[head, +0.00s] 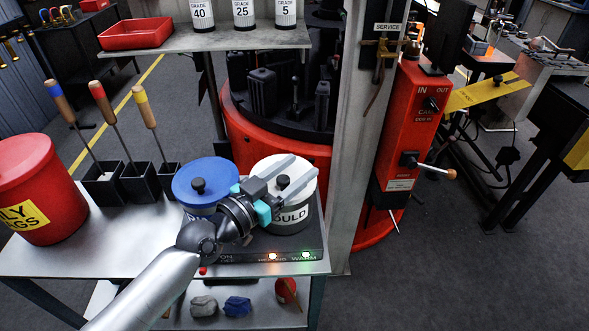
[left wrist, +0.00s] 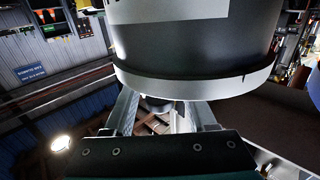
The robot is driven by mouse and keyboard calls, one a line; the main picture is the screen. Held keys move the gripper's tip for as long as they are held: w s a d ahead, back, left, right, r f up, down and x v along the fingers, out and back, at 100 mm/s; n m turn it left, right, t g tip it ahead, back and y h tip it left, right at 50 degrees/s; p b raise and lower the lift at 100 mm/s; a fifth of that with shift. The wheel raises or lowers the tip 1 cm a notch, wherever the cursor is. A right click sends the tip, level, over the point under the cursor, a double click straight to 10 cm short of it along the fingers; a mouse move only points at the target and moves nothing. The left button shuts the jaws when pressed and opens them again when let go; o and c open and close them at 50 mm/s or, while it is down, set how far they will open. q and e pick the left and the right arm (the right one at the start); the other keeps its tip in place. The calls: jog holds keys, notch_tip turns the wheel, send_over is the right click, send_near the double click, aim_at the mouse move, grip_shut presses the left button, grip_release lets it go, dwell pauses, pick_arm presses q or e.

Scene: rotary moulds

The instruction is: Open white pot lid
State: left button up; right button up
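The white pot (head: 288,220), its label partly reading "OULD", stands on the dark warmer plate at the right of the bench. Its white lid (head: 270,164) sits on it, with a black knob (head: 283,182) on top. My left gripper (head: 303,165) reaches over the lid from the left. Its two fingers are apart, one on either side of the knob. The left wrist view shows the pot's grey wall and the lid rim (left wrist: 190,88) tilted above the fingers. The dark knob (left wrist: 158,103) shows between the fingers, with no clear grip. My right gripper is not in view.
A blue-lidded pot (head: 200,182) stands close left of the white pot. A grey post (head: 347,150) and red control box (head: 405,130) stand right.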

pick_arm(q)
grip_shut()
dwell(1.2)
